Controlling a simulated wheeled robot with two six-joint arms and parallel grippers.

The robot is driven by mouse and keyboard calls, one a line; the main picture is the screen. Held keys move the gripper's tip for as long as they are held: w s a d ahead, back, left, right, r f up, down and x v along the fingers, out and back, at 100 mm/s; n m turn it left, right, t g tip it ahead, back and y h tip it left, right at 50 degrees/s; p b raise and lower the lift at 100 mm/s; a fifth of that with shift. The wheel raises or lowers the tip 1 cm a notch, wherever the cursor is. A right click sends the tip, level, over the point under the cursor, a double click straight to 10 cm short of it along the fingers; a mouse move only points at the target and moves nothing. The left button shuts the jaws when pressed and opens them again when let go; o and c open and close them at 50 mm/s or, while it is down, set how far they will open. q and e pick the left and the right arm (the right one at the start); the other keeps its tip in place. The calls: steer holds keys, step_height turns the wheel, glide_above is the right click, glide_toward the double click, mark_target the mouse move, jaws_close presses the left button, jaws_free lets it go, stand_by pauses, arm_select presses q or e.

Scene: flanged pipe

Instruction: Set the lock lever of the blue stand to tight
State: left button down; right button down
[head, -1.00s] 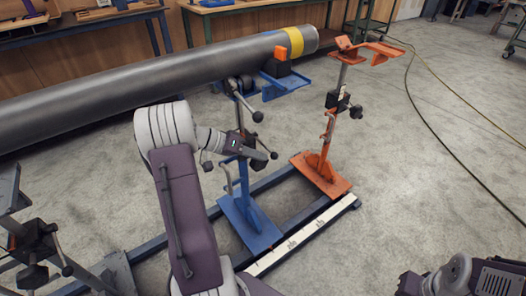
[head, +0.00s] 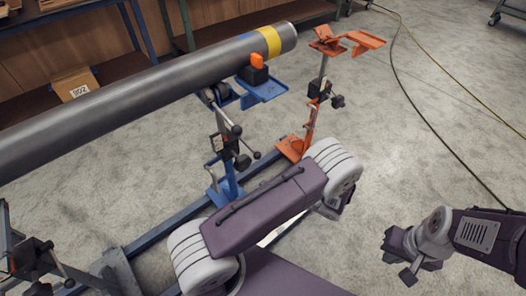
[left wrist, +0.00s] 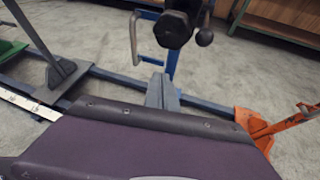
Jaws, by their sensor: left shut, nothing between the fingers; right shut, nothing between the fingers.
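The blue stand (head: 228,187) is upright on the floor rail under the pipe. Black ball-ended handles (head: 237,131) stick out from its post; I cannot tell which one is the lock lever or how it is set. In the left wrist view the stand's blue post (left wrist: 173,62) is ahead, with a large black knob (left wrist: 172,30) and a small black ball (left wrist: 204,37). My left gripper (left wrist: 162,92) is shut and empty, its grey fingers pointing toward the post's lower part, below the knob. The head view hides it behind my arm. My right gripper (head: 397,262) is shut and empty, far right of the stand.
A grey pipe (head: 150,88) with a yellow band (head: 268,42) lies over the blue stand. An orange stand (head: 310,120) is on the right; its base (left wrist: 252,125) is close in the wrist view. Cables (head: 420,115) lie on the otherwise open floor at right.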

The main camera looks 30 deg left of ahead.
arm_select(q)
steer(key=w+d+m+t, duration=0.2)
steer(key=w+t, duration=0.1)
steer(key=shift+w+d, duration=0.1)
steer(key=shift+d, duration=0.3)
steer(key=shift+a, duration=0.1)
steer(key=w+a+b, duration=0.2)
steer(key=w+a, duration=0.1)
steer(key=a, duration=0.5)
steer(key=shift+w+a+r, duration=0.25)
steer(key=shift+w+a, duration=0.05)
steer(key=shift+r, duration=0.1)
